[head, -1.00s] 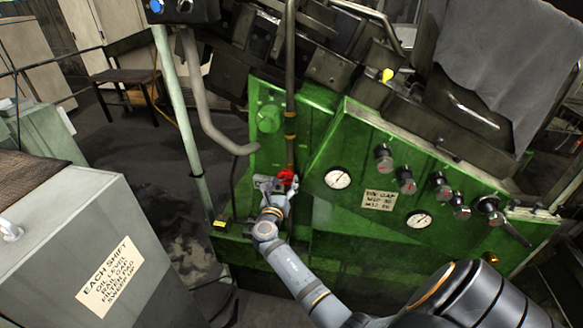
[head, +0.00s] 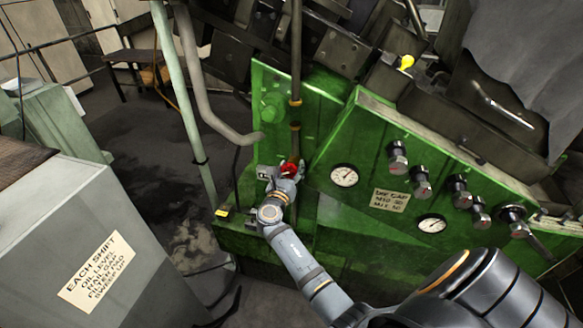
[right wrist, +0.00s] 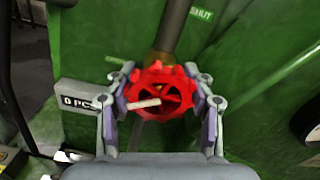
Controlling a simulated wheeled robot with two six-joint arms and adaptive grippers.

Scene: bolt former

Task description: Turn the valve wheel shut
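The red valve wheel (right wrist: 165,72) sits on a vertical pipe in front of the green machine. It is small in the head view (head: 288,168), partly hidden by my gripper. My right gripper (right wrist: 166,88) has one finger on each side of the wheel. Both fingers appear to press against its rim. In the head view my right gripper (head: 287,174) reaches the wheel from below. A pale bar (right wrist: 143,103) shows across the wheel's front, pointing left and slightly down. My left gripper is not in view.
A green "SHUT" label (right wrist: 201,14) is above and right of the wheel. A grey "0 PCS" box (right wrist: 78,96) is close on its left. The pipe (head: 295,60) rises above it. A gauge (head: 344,175) and knobs are on the right. A grey cabinet (head: 60,235) stands at left.

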